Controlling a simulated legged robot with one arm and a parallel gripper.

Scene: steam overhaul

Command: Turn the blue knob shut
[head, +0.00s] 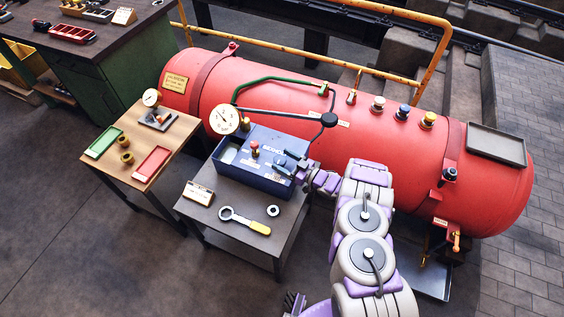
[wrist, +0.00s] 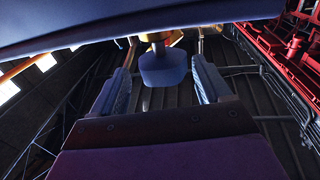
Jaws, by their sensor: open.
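My gripper (head: 287,162) is at the right end of the top of the blue box (head: 240,176) on the small dark table. In the wrist view, my gripper (wrist: 164,62) is open, with one finger on each side of a blue knob (wrist: 162,70) on a brass stem. Gaps show between the knob and both fingers. In the head view my gripper covers most of this spot, and I cannot make out the knob clearly. A red knob (head: 255,147) stands on the box left of my gripper.
A wrench (head: 243,220) and a nut (head: 273,211) lie at the dark table's front. A gauge (head: 224,120) stands behind the box. A wooden table (head: 130,175) with trays is at left.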

